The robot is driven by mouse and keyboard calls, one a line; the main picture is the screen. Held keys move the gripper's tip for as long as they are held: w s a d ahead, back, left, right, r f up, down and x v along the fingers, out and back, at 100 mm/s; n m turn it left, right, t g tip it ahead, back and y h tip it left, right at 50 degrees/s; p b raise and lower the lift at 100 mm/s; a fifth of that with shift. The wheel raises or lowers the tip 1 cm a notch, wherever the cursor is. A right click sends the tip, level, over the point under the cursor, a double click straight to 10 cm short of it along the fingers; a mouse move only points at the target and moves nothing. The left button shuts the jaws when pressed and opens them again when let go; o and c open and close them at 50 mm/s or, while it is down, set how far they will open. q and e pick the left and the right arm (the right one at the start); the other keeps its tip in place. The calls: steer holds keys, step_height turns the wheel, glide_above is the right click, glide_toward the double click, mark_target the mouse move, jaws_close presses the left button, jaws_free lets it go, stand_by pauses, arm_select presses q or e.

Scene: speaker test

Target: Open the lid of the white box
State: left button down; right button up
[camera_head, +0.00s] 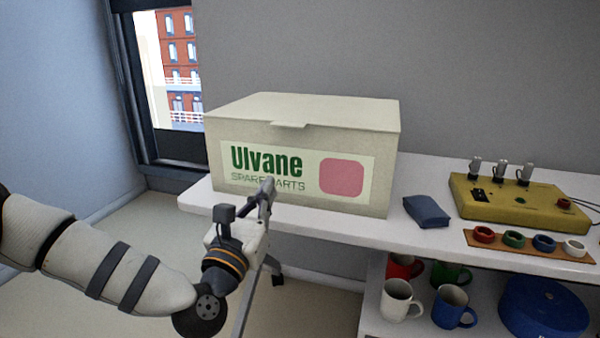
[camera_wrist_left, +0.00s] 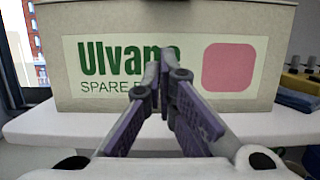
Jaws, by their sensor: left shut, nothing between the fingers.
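The white box (camera_head: 300,200) stands on the white table, with a label reading "Ulvane Spare Parts" and a pink square. Its lid (camera_head: 310,110) is down, and a small tab (camera_head: 289,125) hangs over the front edge. The box's front also fills the left wrist view (camera_wrist_left: 190,103), where the lid's top is out of view. My left gripper (camera_head: 268,182) is shut and empty in front of the label, below the tab. Its fingertips (camera_wrist_left: 165,58) cover part of the lettering; I cannot tell whether they touch the box. My right gripper is not in view.
Right of the box on the table (camera_head: 350,227) are a folded blue cloth (camera_head: 426,211), a yellow device (camera_head: 515,203) and a strip of coloured rings (camera_head: 530,243). Several mugs and a blue round case (camera_head: 543,306) stand on the shelf below. A window is at the left.

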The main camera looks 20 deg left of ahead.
mark_target(288, 134)
arm_select(q)
steer(key=x, duration=0.8)
steer(key=shift+w, duration=0.35)
steer(key=shift+w+d+r+p, duration=0.15)
steer(key=shift+r+p, duration=0.35)
steer(key=shift+r, duration=0.55)
steer(key=shift+w+a+r+p, duration=0.1)
steer(key=shift+w+r+p, duration=0.25)
steer(key=shift+r, duration=0.7)
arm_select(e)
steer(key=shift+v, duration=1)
arm_select(q)
steer(key=shift+s, duration=0.1)
